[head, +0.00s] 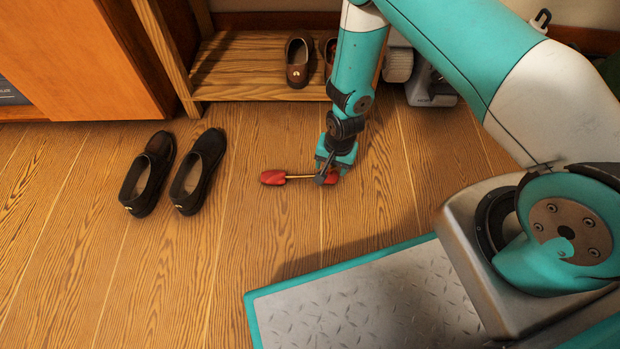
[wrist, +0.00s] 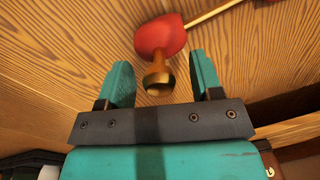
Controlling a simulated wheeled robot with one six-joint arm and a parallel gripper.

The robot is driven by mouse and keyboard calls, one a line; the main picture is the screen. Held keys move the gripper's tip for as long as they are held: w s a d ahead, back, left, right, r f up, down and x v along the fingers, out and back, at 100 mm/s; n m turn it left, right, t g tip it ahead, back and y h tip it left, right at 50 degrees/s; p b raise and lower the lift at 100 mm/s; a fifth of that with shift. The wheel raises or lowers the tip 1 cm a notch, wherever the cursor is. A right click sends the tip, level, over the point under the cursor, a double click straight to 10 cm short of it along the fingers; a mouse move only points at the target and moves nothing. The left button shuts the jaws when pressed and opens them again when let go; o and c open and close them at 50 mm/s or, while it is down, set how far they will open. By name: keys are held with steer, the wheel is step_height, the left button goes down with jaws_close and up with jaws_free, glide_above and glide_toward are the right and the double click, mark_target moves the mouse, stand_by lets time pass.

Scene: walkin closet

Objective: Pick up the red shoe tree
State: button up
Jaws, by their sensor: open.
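The red shoe tree (head: 273,177) lies on the wooden floor in the head view, with a red end at the left, a thin brass-coloured rod and another red part at the right. My gripper (head: 325,176) is down at its right end and partly covers it. In the wrist view, the shoe tree's red part (wrist: 160,37) is just beyond the fingertips. Its brass knob (wrist: 158,80) sits between the two teal fingers of my open gripper (wrist: 162,78), with gaps on both sides.
A pair of dark shoes (head: 198,172) stands on the floor to the left. A wooden rack (head: 240,65) with brown shoes (head: 298,60) is behind. A grey-white object (head: 430,88) stands behind my arm. The floor around the shoe tree is clear.

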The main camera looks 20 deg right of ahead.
jaws_close()
steer(key=shift+r, duration=0.1)
